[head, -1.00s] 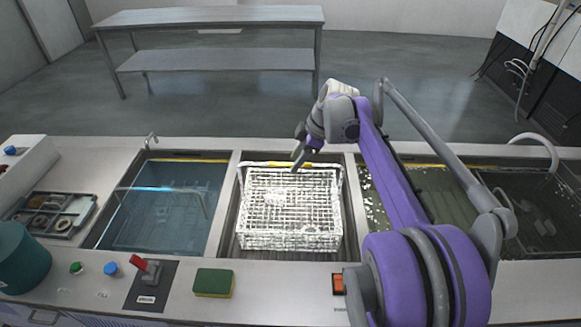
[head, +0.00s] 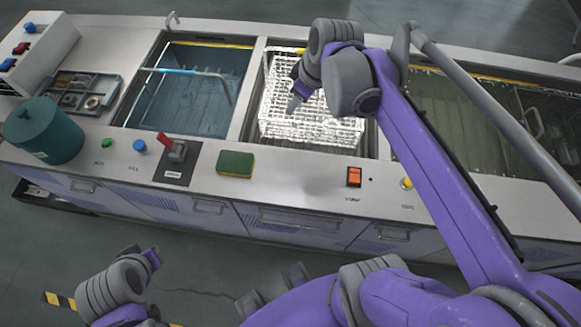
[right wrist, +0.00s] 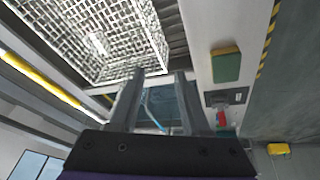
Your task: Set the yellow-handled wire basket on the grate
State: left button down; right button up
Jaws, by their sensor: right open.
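The white wire basket (head: 308,125) sits level in the middle well of the counter; it also shows in the right wrist view (right wrist: 95,35). Slats that look like the grate (right wrist: 172,28) show beside it in the right wrist view; whether they bear the basket is hidden. My right gripper (head: 294,104) is above the basket's left part in the head view. In the right wrist view its two fingers (right wrist: 155,85) are apart with nothing between them. A grey end of my left arm (head: 112,288) shows at the bottom left; its fingers are not clear.
The left tank (head: 137,103) holds liquid and a blue-handled basket (head: 185,71). A murky tank (head: 440,120) is on the right. A green sponge (head: 235,164), red lever (head: 170,142), orange switch (head: 354,176) and teal pot (head: 43,130) stand along the front counter.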

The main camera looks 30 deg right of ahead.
jog(key=s+a+f+m, duration=0.1)
jog(key=s+a+f, duration=0.2)
jog(key=s+a+f+m, duration=0.2)
jog(key=s+f, duration=0.2)
jog(key=s+a+f+m+t, duration=0.1)
jog(key=s+a+f+m, duration=0.1)
jog(key=s+a+f, duration=0.1)
jog(key=shift+s+a+f+h, duration=0.35)
jog(key=shift+s+h, duration=0.05)
jog(key=shift+s, duration=0.15)
